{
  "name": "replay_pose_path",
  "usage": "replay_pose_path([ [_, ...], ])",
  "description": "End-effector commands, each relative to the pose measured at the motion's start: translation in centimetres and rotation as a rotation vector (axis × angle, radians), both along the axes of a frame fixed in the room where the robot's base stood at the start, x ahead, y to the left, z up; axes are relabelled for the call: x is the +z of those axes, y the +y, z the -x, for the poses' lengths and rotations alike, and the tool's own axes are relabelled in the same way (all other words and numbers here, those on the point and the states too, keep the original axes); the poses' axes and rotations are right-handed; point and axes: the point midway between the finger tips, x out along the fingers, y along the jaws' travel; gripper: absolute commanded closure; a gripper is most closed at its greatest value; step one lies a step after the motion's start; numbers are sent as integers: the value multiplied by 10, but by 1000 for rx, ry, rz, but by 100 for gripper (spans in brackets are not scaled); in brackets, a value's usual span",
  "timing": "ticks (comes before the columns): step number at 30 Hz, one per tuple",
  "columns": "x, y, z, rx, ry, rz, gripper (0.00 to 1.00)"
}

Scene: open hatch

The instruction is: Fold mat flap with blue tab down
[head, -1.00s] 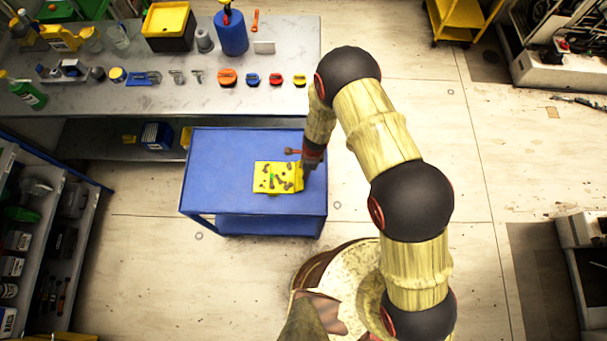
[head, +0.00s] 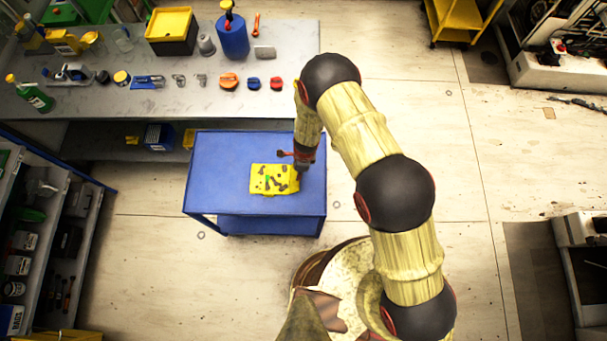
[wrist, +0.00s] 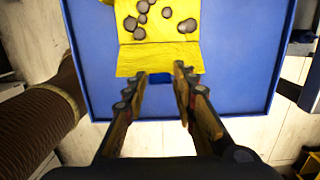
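A yellow mat (head: 270,179) with dark round spots lies on the blue cart top. In the wrist view the mat (wrist: 152,22) has a crease across it, with the plain yellow flap (wrist: 150,60) on the side nearest me. The blue tab (wrist: 160,78) sticks out from the flap's near edge. My gripper (wrist: 161,76) is open, with one fingertip on each side of the tab. No grip on it shows. In the head view my gripper (head: 298,184) is at the mat's right edge, where the arm hides the tab. I cannot tell how far the flap is raised.
The blue cart (head: 225,165) has bare top around the mat. A grey workbench (head: 190,100) with tools, bottles and a yellow-topped box (head: 170,25) stands behind it. A shelf (head: 70,230) stands at the left. The floor right of the cart is mostly clear.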

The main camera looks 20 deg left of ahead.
Motion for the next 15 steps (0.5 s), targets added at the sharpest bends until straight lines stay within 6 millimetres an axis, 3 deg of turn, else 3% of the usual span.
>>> replay_pose_path([
  [8,0,0,0,0,0,0,55],
  [15,0,0,0,0,0,0,55],
])
